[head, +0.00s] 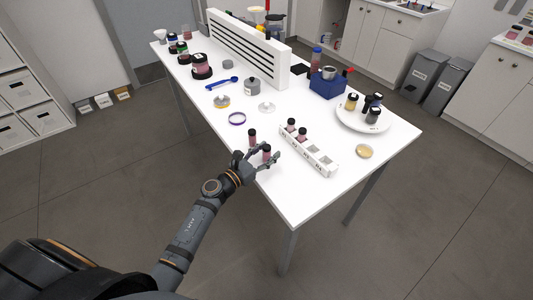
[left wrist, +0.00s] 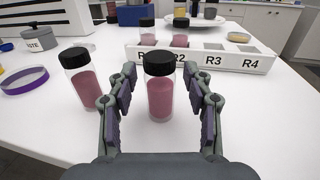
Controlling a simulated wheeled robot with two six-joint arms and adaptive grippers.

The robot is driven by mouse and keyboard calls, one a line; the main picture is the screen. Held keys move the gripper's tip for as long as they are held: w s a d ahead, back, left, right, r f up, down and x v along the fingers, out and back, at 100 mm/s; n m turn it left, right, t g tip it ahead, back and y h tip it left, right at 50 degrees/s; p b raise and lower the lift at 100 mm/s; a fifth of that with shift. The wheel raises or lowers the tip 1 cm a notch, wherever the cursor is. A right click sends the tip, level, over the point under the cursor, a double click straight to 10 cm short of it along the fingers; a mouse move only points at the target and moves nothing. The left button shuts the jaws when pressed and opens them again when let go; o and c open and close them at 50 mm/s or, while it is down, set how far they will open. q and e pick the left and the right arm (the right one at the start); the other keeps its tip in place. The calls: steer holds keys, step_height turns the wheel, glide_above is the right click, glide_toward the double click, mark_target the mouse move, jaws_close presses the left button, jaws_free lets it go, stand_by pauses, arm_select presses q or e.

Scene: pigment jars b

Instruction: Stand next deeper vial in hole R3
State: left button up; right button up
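The white rack (head: 322,163) holds two black-capped pink vials, one in R1 (left wrist: 147,33) and one in R2 (left wrist: 181,35). The holes R3 (left wrist: 213,48) and R4 (left wrist: 250,51) look empty. Two more black-capped vials stand upright on the table: a left one (left wrist: 83,82) and a middle one (left wrist: 160,90), both dusky pink; I cannot tell surely which is deeper. My left gripper (left wrist: 164,102) is open, with its fingers on either side of the middle vial and gaps showing between. The left vial is outside the fingers. My right gripper is not in view.
A purple ring (head: 237,118) and a grey jar (head: 252,86) lie beyond the loose vials. A white plate (head: 350,121) with several jars stands right of the rack, and a yellowish disc (head: 364,151) lies near the rack's end. The near table edge is close.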

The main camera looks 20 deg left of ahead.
arm_select(q)
jaws_close()
steer(key=shift+r, duration=0.1)
